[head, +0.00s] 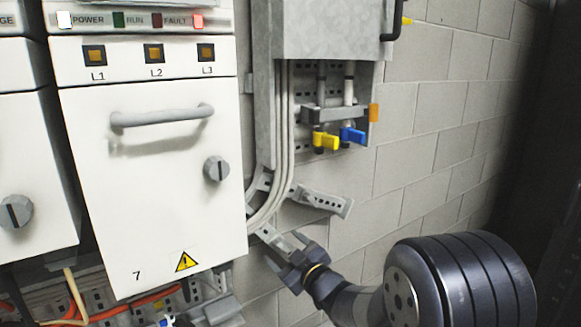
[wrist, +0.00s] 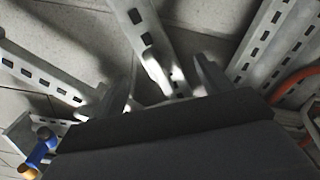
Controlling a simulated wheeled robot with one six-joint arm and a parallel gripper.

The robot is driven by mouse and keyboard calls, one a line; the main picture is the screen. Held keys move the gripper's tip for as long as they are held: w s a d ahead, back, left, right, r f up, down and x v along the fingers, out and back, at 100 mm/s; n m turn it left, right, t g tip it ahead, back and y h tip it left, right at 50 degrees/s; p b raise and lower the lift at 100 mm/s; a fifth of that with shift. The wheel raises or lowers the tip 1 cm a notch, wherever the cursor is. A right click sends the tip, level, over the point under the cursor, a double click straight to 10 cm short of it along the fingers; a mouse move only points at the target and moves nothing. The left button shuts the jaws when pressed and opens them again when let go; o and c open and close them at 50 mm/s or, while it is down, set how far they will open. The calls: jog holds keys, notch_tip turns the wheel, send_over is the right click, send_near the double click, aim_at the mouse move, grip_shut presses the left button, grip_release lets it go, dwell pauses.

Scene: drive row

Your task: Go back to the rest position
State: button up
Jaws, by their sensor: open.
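My gripper (head: 283,245) is open in the lower middle of the head view, in front of the grey wall and to the right of the white cabinet door. My dark arm reaches to it from the lower right. In the wrist view, its two fingers (wrist: 163,80) stand apart, with slotted metal rails and pale cables behind the gap. I see no object held between them.
The white drawer front (head: 150,190) marked 7 has a grey handle (head: 160,117) and a knob (head: 216,169). Yellow (head: 325,140) and blue (head: 352,135) valve levers sit under a grey metal box. Slotted rails (head: 320,199) and cables run near my gripper. Bare block wall lies right.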

jog(key=shift+s+n, duration=0.1)
jog(key=shift+n, duration=0.6)
jog(key=shift+b+v, duration=0.35)
jog(key=shift+v, duration=1.85)
jog(key=shift+d, duration=0.1)
